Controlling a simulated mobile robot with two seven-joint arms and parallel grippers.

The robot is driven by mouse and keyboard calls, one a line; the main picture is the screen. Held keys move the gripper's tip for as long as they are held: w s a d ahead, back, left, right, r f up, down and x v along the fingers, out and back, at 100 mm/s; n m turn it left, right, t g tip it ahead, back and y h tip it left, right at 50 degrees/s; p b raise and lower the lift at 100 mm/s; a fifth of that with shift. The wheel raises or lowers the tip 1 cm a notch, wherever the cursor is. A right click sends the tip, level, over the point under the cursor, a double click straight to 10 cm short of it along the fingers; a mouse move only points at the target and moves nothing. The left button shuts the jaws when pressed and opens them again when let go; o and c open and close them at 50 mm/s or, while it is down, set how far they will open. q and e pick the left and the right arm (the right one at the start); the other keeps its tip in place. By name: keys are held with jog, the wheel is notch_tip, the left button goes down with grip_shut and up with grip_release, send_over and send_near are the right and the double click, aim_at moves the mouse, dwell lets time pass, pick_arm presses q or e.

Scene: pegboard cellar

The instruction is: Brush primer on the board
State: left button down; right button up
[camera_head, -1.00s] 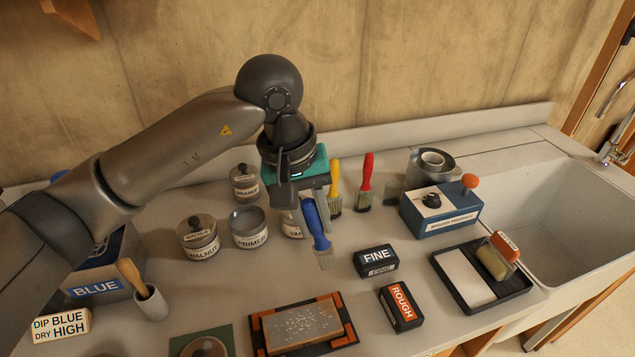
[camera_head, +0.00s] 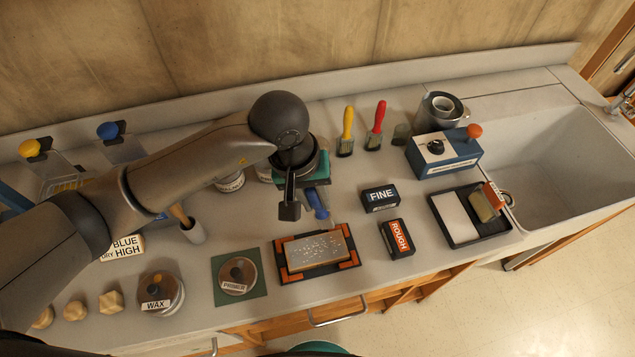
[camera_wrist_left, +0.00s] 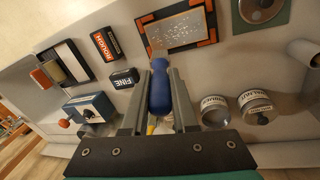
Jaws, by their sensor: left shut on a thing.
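My left gripper (camera_head: 304,200) is shut on the blue-handled brush (camera_head: 318,204), its bristles pointing down toward the board. The brush also shows between the fingers in the left wrist view (camera_wrist_left: 159,90). The board (camera_head: 315,252) is tan with pale specks and lies flat in a dark holder with orange corners (camera_head: 283,271). The bristle tip is at the board's back edge; I cannot tell whether it touches. The open primer jar (camera_wrist_left: 213,108) shows in the left wrist view. My right gripper is not in view.
FINE (camera_head: 380,198) and ROUGH (camera_head: 397,238) blocks lie right of the board. A black tray (camera_head: 466,240) and a blue box (camera_head: 445,158) stand further right, before the sink (camera_head: 560,160). A wax tin (camera_head: 161,293) sits left of the mat. Yellow and red brushes stand behind.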

aim_at(317, 217)
pick_arm(q)
jog(key=shift+f+b, duration=1.7)
jog(key=shift+f, duration=1.15)
jog(key=shift+d+f+b, duration=0.1)
jog(key=shift+d+b, duration=0.05)
jog(key=shift+b, duration=0.25)
jog(key=shift+f+b, duration=0.35)
jog(key=shift+b, duration=0.15)
jog(key=shift+w+d, duration=0.1)
jog(key=shift+d, duration=0.05)
